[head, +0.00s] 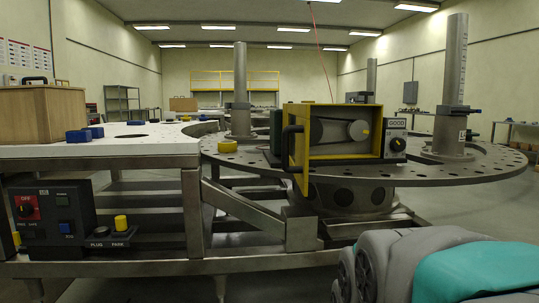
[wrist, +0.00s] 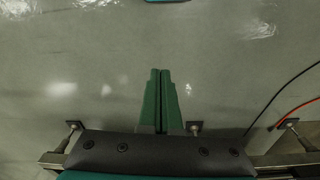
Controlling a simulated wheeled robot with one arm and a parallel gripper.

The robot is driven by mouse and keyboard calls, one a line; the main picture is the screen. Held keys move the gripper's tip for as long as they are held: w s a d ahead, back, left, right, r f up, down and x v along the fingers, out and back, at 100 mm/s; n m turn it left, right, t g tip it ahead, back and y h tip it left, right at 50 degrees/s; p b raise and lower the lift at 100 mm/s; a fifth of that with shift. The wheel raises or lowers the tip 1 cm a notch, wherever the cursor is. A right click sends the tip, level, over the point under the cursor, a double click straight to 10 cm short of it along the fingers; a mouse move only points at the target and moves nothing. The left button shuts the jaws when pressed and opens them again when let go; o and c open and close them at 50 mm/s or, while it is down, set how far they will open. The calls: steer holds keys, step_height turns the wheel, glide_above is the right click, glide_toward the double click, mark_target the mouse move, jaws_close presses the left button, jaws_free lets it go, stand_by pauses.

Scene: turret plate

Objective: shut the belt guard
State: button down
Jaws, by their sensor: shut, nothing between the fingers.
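The belt guard (head: 318,155) is a yellow box on the round turret plate (head: 455,181), right of centre in the head view. Its front is open, and a dark belt (head: 335,132) shows inside. A yellow door panel (head: 300,152) stands swung out at the box's left side, seen nearly edge-on, with a black handle (head: 288,147) on it. My gripper (wrist: 161,75) shows in the wrist view, its green fingers together and empty, above the grey floor. It is apart from the guard, which is not in the wrist view.
Grey posts (head: 453,90) rise from the perforated plate. A box marked GOOD (head: 396,140) with a black knob sits right of the guard. A white-topped bench (head: 100,150) with a wooden box (head: 42,115) stands at left. My grey and teal arm fills the lower right.

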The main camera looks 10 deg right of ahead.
steer(key=w+d+r+n+t+h+b, duration=0.2)
steer(key=w+d+r+h+b, duration=0.15)
steer(key=w+r, duration=0.6)
steer(key=w+d+r+n+t+h+b, duration=0.15)
steer(key=w+d+r+h, duration=0.3)
steer(key=w+r, duration=0.45)
steer(key=n+t+h+b, duration=0.6)
steer(key=t+b, duration=0.1)
steer(key=t, duration=0.1)
glide_toward(303, 148)
steer(key=shift+g, duration=0.25)
steer(key=x, duration=0.6)
steer(key=shift+w+a, duration=0.15)
steer(key=shift+w, duration=0.2)
steer(key=shift+r, duration=0.1)
